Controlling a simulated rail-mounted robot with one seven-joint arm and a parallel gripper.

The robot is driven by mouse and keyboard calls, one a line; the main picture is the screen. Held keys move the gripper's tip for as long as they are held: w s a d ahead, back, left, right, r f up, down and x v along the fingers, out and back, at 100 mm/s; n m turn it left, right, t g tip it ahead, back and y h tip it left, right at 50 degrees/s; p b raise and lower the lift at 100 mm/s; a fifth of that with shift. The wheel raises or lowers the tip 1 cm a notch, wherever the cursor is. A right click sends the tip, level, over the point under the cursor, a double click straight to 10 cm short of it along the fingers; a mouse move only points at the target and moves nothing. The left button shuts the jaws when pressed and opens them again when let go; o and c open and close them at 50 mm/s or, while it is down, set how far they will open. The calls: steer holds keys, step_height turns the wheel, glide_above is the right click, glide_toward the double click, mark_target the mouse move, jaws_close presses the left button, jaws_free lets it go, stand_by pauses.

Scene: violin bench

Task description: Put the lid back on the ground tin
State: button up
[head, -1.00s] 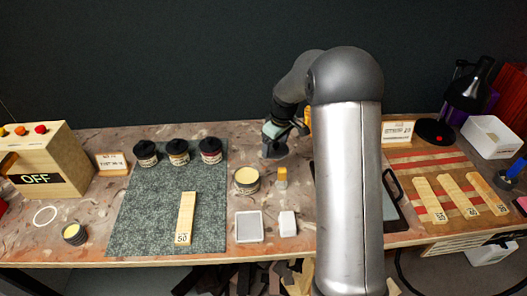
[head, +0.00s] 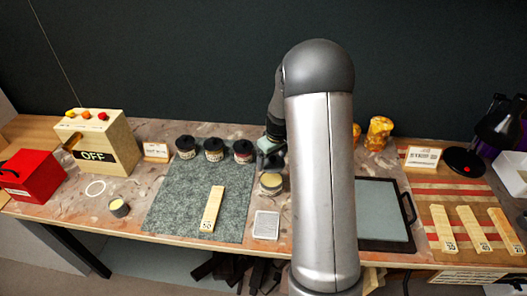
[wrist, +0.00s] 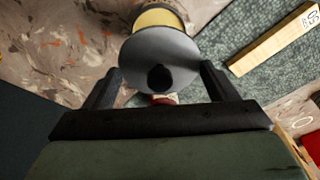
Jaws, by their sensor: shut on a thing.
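The ground tin (head: 271,184) stands open on the bench, just right of the green mat, with pale yellow contents. In the wrist view the tin (wrist: 158,16) shows at the top edge, partly covered by the lid. The lid (wrist: 150,52) is a grey disc with a black knob. In the head view my gripper (head: 273,152) is just behind and above the tin. Whether lid and tin touch, I cannot tell.
A wooden strip (head: 212,208) lies on the mat. A grey square block (head: 266,225) lies in front of the tin.

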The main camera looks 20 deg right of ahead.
steer(key=shift+a+f, duration=0.1)
steer(key=shift+f, duration=0.2)
steer(key=shift+f+b, duration=1.35)
steer(key=shift+f, duration=0.85)
steer(key=shift+f+b, duration=0.7)
steer(key=shift+f, duration=0.1)
steer(key=shift+b, duration=0.4)
steer(key=shift+f+b, duration=0.15)
steer(key=shift+b, duration=0.4)
stand_by(0.4)
steer(key=o, duration=0.9)
